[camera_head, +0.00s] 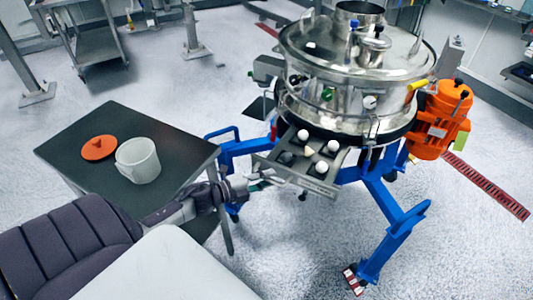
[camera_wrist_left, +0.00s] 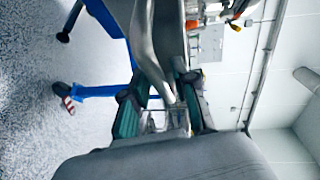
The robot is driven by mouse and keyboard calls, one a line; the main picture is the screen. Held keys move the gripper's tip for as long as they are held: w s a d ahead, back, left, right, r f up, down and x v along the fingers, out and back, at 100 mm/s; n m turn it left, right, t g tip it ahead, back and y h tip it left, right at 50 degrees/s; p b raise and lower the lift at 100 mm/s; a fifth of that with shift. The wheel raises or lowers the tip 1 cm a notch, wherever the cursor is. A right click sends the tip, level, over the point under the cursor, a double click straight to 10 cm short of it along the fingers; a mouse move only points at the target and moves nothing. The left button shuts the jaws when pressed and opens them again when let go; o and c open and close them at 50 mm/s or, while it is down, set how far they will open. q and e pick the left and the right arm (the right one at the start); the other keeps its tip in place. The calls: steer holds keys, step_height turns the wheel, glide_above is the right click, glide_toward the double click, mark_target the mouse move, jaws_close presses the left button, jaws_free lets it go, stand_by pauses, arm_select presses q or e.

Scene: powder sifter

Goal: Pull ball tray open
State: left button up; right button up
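The ball tray (camera_head: 318,186) is a shallow metal tray sticking out from the lower front of the steel sifter (camera_head: 345,65). Several white and grey balls sit in it. My left gripper (camera_head: 264,180) is at the tray's front left edge. In the left wrist view the two green-padded fingers of the left gripper (camera_wrist_left: 162,104) are spread apart, with a curved metal bar (camera_wrist_left: 150,55) in front of and between them. I cannot tell whether they touch it. My right gripper is not in view.
A dark table (camera_head: 85,180) to the left holds a white mug-like container (camera_head: 138,160) and an orange lid (camera_head: 98,147). Blue legs (camera_head: 392,235) support the sifter, and an orange motor (camera_head: 437,125) is at its right. Open floor lies in front.

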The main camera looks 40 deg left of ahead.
arm_select(q)
steer(key=shift+o, duration=0.2)
steer(key=v, duration=1.2)
steer(key=shift+w, duration=0.1)
stand_by(0.3)
